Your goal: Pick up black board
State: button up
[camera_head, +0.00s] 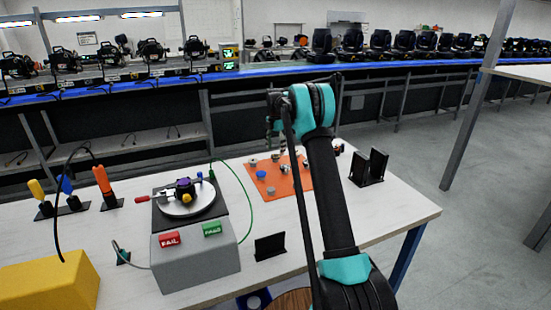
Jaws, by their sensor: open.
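A small black board (270,246) stands near the front edge of the white table, to the right of the grey box. A second black piece with two upright plates (369,168) stands at the table's right end. I cannot tell for sure which one the task names. My gripper (273,125) is raised above the far side of the table, seen small and partly hidden by my wrist. It is open and apart from both black pieces.
The white table (330,240) carries a grey box (195,265) with FAIL and PASS buttons, a turntable (188,198), an orange mat (285,185) with small parts, and coloured-handled tools (102,182). A yellow box (50,287) is at left. A green cable (240,205) loops across the middle.

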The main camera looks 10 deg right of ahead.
aim_at(275, 156)
jog(key=shift+f, duration=1.1)
jog(key=c, duration=1.1)
